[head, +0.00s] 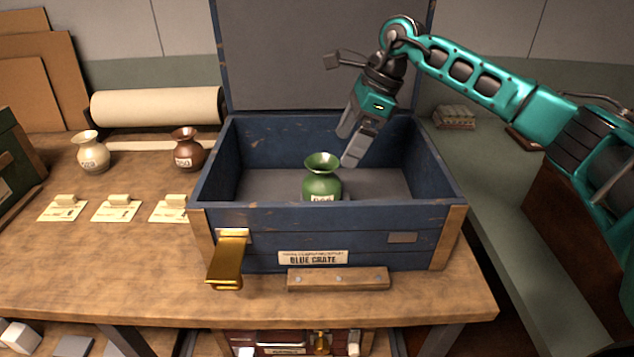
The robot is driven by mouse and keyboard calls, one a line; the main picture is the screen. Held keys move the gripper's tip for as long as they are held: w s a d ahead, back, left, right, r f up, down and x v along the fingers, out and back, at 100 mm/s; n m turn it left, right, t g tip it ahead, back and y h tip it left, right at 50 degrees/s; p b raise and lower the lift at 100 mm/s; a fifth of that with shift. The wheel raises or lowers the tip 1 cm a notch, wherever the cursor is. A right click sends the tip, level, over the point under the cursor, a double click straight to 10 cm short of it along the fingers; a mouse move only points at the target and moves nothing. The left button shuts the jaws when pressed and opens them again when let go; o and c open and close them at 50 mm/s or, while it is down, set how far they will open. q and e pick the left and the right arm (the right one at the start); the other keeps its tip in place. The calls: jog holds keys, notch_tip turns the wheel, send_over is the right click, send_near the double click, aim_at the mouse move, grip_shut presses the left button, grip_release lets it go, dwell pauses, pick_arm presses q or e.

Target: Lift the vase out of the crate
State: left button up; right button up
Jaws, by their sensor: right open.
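A green vase (321,180) with a flared neck and a pale label stands upright inside the blue crate (325,240). The front wall hides the vase's base. The crate's lid (325,50) is raised at the back, and a brass latch (229,262) hangs on its front. My right gripper (350,147) reaches in from the right, over the crate. It is open and empty, its fingers pointing down just right of and above the vase's rim. I cannot tell whether a finger touches the vase. My left gripper is not in view.
A cream vase (93,153) and a brown vase (187,150) stand on the wooden table (110,260) left of the crate, with several paper tags in front. A paper roll (155,106) lies behind them. Crate walls surround the green vase.

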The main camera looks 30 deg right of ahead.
aim_at(337, 163)
jog(key=x, duration=0.5)
jog(key=shift+s+f, duration=0.1)
jog(key=shift+w+a+x, duration=0.1)
jog(key=shift+x, duration=1.25)
jog(key=shift+w+a+x, duration=0.1)
jog(key=shift+w+x, duration=0.05)
jog(key=shift+x, duration=1.25)
jog(key=shift+c, duration=0.3)
jog(key=shift+r, duration=0.2)
jog(key=c, duration=1)
